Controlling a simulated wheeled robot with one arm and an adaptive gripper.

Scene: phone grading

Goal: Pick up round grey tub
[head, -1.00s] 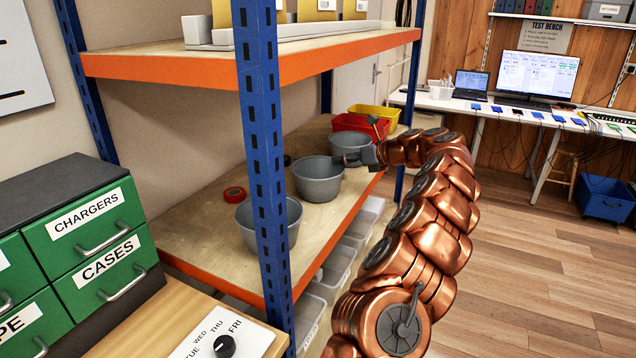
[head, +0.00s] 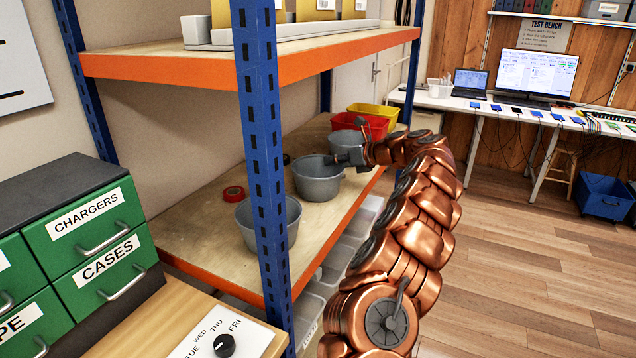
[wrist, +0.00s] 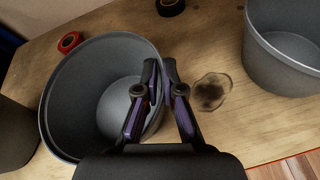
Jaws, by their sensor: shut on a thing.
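Three round grey tubs stand on the lower wooden shelf in the head view. The middle round grey tub (head: 318,186) is beside my gripper (head: 350,160), and its rim is pinched between the fingers. In the wrist view my gripper (wrist: 158,85) is shut on the right wall of this tub (wrist: 75,90), one finger inside and one outside. The tub looks empty. It appears to be at or close to the shelf surface; a small lift cannot be told. A nearer grey tub (head: 250,225) is partly behind the blue post, and a farther one (head: 345,122) is partly hidden.
A blue post (head: 262,130) stands before the shelf (head: 190,240). Red tape (head: 233,193) lies left of the tubs. A red bin (head: 375,124) and yellow bin (head: 385,112) stand at the far end. A dark stain (wrist: 210,92) marks the wood.

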